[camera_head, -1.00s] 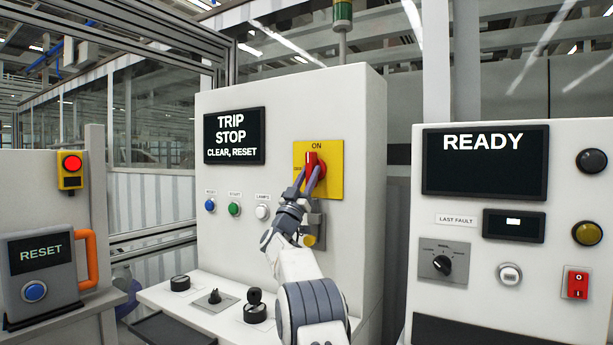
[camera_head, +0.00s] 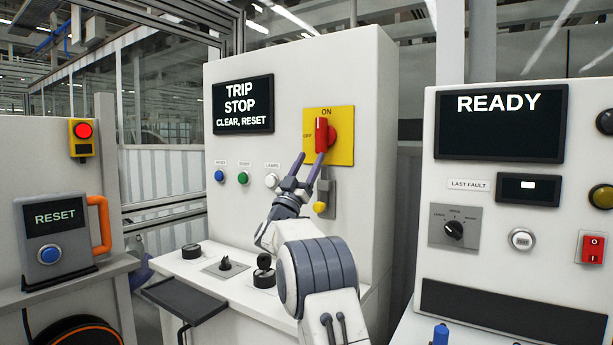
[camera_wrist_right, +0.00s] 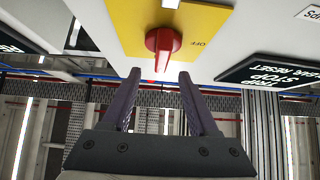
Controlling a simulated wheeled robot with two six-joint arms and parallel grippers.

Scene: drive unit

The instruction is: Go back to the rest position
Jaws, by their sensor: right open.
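My right gripper (camera_head: 307,172) is open and empty, in front of the middle white cabinet. Its two purple-grey fingers point up toward the red rotary switch (camera_head: 321,134) on the yellow plate (camera_head: 343,150). In the right wrist view the red switch (camera_wrist_right: 163,45) stands beyond the fingertips (camera_wrist_right: 160,78), with a gap between. The switch handle is upright in the head view, toward the ON label. My left gripper is not in view.
A shelf with black knobs (camera_head: 264,278) and a dark tray (camera_head: 186,300) juts out below my right arm. The RESET box (camera_head: 55,236) with an orange handle stands at left. The READY panel (camera_head: 500,120) stands at right.

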